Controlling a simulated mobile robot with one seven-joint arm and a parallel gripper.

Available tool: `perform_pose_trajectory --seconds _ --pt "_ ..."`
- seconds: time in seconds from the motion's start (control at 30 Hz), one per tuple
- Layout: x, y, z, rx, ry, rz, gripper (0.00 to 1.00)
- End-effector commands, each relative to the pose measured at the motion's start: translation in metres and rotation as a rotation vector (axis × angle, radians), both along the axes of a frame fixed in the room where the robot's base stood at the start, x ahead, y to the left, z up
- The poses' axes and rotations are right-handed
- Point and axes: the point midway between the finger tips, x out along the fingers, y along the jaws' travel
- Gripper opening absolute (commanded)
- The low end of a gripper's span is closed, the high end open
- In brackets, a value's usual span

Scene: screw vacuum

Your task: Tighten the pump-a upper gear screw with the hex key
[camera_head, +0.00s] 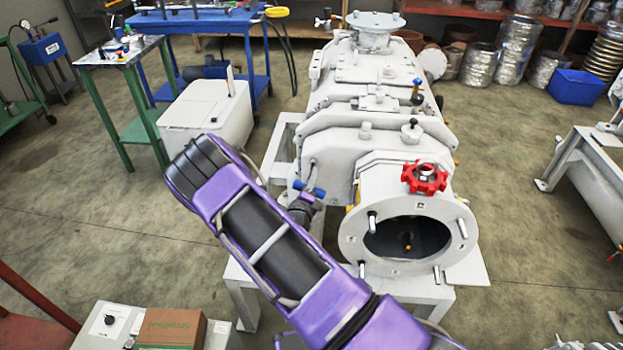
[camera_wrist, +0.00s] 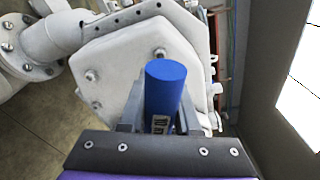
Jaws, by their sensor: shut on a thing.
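The white pump (camera_head: 370,140) stands on a pale frame, with an open round flange facing the front. My gripper (camera_head: 303,203) is at the pump's left side, shut on a blue handle (camera_head: 314,190). The key's shaft and tip are hidden behind the handle. Beyond it is a pale angular cover (camera_wrist: 122,62) with screw heads, one at left (camera_wrist: 91,75) and one near the top (camera_wrist: 161,53). I cannot tell whether the key touches a screw.
A red handwheel (camera_head: 424,178) sits above the front flange. A white box (camera_head: 207,112) stands left of the pump. A green-framed table (camera_head: 120,52) and a blue cart (camera_head: 205,20) are behind it. A cardboard box (camera_head: 172,328) is at the front left. Floor is free at left.

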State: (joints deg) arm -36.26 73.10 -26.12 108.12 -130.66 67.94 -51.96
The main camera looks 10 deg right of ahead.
Motion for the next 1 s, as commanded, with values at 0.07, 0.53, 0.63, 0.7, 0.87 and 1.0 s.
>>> perform_pose_trajectory --seconds 0.07,0.53,0.63,0.7,0.87,1.0 --pt "0.0000 0.0002 0.0011 -0.001 -0.001 0.001 0.00" --pt "0.0019 -0.0006 0.0004 -0.001 -0.001 0.001 0.00" --pt "0.0036 -0.0012 0.0004 -0.001 -0.001 0.001 0.00" --pt "0.0043 -0.0013 0.0003 -0.001 -0.001 0.001 0.00" --pt "0.0045 -0.0016 0.0007 0.014 -0.005 0.000 0.00" --pt "0.0050 -0.0020 0.0014 0.070 -0.023 -0.001 0.00"
